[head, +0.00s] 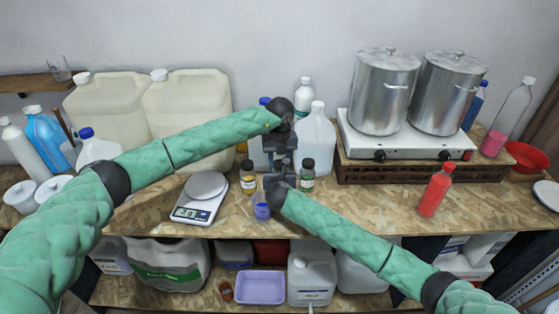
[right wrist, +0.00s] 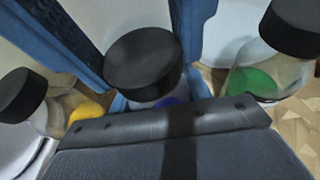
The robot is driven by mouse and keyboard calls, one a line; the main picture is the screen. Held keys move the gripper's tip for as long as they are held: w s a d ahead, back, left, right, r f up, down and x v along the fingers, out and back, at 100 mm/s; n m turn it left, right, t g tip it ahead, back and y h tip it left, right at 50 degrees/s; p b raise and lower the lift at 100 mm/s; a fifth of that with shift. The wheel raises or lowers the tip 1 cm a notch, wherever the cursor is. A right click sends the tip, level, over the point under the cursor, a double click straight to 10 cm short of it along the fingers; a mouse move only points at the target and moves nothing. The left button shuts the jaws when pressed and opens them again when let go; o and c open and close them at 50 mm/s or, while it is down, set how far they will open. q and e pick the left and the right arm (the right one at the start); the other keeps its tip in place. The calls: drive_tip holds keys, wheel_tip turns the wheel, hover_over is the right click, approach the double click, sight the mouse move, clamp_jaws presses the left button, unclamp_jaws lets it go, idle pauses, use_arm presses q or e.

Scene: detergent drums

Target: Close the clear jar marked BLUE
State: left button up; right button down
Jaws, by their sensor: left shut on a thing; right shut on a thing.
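The clear jar marked BLUE (right wrist: 155,101) shows in the right wrist view with blue contents low inside; its label does not show. A black lid (right wrist: 143,58) sits over its mouth; I cannot tell whether it is tight. In the head view my grippers mostly hide this jar. My left gripper (head: 282,163) comes down from above and is shut on the black lid, its blue fingers on either side. My right gripper (head: 271,183) reaches in low from the front and is shut on the jar's body.
A black-capped jar with yellow contents (head: 248,179) stands left of the grippers, and one with green contents (head: 307,180) stands right, both close. A scale (head: 200,212) stands left, a red bottle (head: 434,193) right.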

use_arm(q)
drive_tip(key=m, duration=0.7)
drive_tip(key=o, duration=1.1)
drive_tip(key=shift+r, duration=2.25)
drive_tip(key=shift+c, duration=0.4)
